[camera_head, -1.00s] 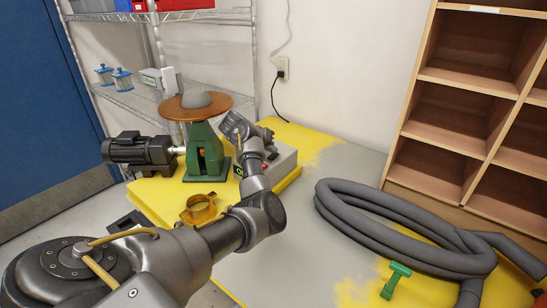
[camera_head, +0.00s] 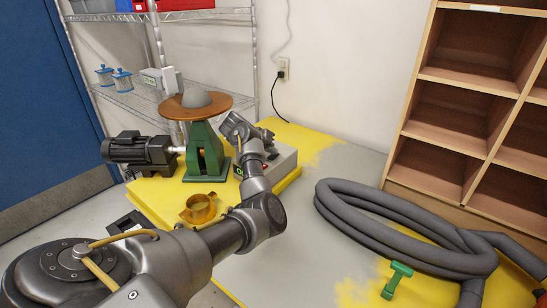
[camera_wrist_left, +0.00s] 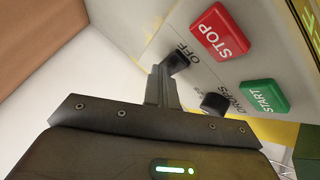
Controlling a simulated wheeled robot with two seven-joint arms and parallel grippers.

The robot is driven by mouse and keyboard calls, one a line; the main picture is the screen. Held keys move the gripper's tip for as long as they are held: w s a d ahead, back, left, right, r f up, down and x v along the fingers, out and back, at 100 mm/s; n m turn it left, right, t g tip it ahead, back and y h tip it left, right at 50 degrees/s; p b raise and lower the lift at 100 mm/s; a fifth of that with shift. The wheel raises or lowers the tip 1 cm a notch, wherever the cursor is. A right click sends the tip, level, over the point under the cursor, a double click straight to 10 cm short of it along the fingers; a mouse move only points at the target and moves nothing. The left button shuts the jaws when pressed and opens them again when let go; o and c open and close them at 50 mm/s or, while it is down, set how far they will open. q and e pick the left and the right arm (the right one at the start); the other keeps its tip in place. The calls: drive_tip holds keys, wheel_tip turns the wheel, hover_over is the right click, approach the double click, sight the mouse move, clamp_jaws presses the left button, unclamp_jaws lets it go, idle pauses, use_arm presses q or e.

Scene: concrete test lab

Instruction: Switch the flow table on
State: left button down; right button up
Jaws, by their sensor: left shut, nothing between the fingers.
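The flow table has a brown round top (camera_head: 172,112) with a grey mould (camera_head: 196,98) on it and a green pedestal (camera_head: 204,152). Its grey control box (camera_head: 284,160) stands to the right. My left gripper (camera_head: 265,148) is at the box, with its fingertips largely hidden in the head view. In the left wrist view, the shut fingers (camera_wrist_left: 163,84) are right at a black switch (camera_wrist_left: 177,61) beside the word OFF; I cannot tell whether they touch. A red STOP button (camera_wrist_left: 221,31), a green START button (camera_wrist_left: 264,97) and a black knob (camera_wrist_left: 214,103) sit nearby.
A black motor (camera_head: 138,149) stands left of the pedestal. A brass ring (camera_head: 199,209) lies in front of it. A coiled grey hose (camera_head: 400,225) and a green tamper (camera_head: 396,279) lie to the right. Wooden shelves (camera_head: 450,110) stand behind the hose.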

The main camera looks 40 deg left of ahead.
sight(270, 158)
use_arm(q)
drive_tip(key=shift+s+d+f+b, duration=0.1)
drive_tip(key=shift+d+f+b, duration=0.3)
drive_tip(key=shift+f, duration=0.35)
idle(0.4)
drive_tip(key=shift+r, duration=0.1)
drive_tip(key=shift+a+r+p, duration=0.1)
drive_tip(key=shift+r+p, duration=0.1)
drive_tip(key=shift+p, duration=0.15)
drive_tip(key=shift+r, duration=0.1)
drive_tip(key=shift+a+r+p, duration=0.1)
drive_tip(key=shift+r+p, duration=0.7)
drive_tip(key=shift+p, duration=0.1)
drive_tip(key=r+p, duration=0.2)
drive_tip(key=r, duration=0.1)
drive_tip(key=shift+s+a+r+p, duration=0.1)
drive_tip(key=shift+s+r+p, duration=0.15)
drive_tip(key=shift+r+p, duration=0.15)
drive_tip(key=shift+w+f, duration=0.1)
